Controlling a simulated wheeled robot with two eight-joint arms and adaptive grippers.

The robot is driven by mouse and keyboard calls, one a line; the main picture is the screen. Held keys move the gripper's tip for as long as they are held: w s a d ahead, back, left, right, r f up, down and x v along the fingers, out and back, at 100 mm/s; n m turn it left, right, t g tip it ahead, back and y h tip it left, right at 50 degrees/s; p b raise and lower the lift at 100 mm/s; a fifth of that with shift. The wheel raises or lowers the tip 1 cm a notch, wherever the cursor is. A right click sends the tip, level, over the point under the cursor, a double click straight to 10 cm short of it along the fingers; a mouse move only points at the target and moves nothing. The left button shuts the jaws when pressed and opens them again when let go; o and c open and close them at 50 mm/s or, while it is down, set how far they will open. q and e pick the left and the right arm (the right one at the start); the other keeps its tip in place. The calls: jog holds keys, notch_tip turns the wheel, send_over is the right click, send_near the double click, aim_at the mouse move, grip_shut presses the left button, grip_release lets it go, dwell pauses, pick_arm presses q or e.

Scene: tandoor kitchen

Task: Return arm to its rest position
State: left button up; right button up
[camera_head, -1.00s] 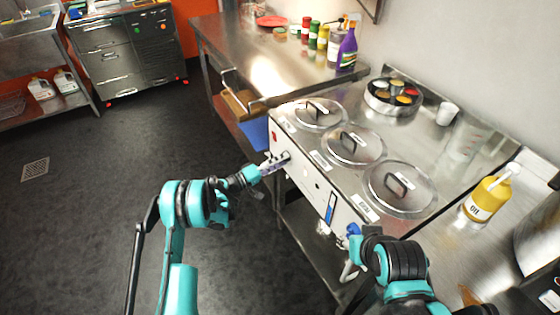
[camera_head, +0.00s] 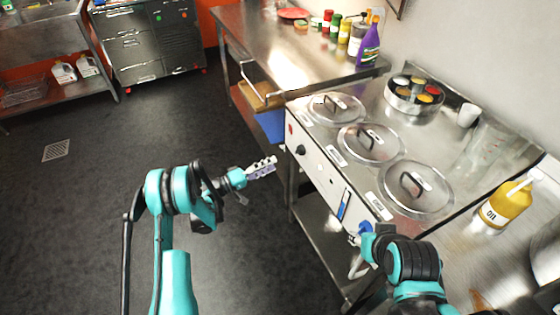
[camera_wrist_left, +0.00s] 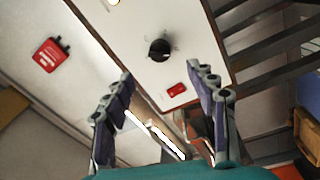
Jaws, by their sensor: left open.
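My left gripper (camera_head: 262,168) is open and empty in the head view, in the air to the left of the counter unit's front panel. In the left wrist view its two fingers (camera_wrist_left: 160,110) stand wide apart with nothing between them. Past the fingertips is the white front panel (camera_wrist_left: 185,75) with a black knob (camera_wrist_left: 159,49). The knob also shows in the head view (camera_head: 300,150), apart from the gripper. My right arm is at the lower right of the head view, by the panel's near end; its fingers are mostly hidden.
The steel unit (camera_head: 370,102) carries several lidded wells and a round spice tin (camera_head: 414,97). A yellow oil bottle (camera_head: 506,205) stands at the right. The dark floor (camera_head: 80,220) at the left is clear.

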pick_arm(q)
jog(key=shift+s+a, duration=0.25)
jog(key=shift+a, duration=0.1)
jog(key=s+d+r+g+y, duration=0.3)
jog(key=s+r+y, duration=0.45)
jog(key=r, duration=0.65)
jog(key=s+a+m+y, duration=0.1)
jog(key=s+a+y, duration=0.3)
jog(key=s, duration=0.9)
jog(key=s+a+m+y, duration=0.1)
jog(key=s+a+y, duration=0.3)
jog(key=s, duration=0.9)
jog(key=shift+a+r+y, duration=0.35)
jog(key=shift+a+r, duration=0.1)
jog(key=shift+a, duration=0.6)
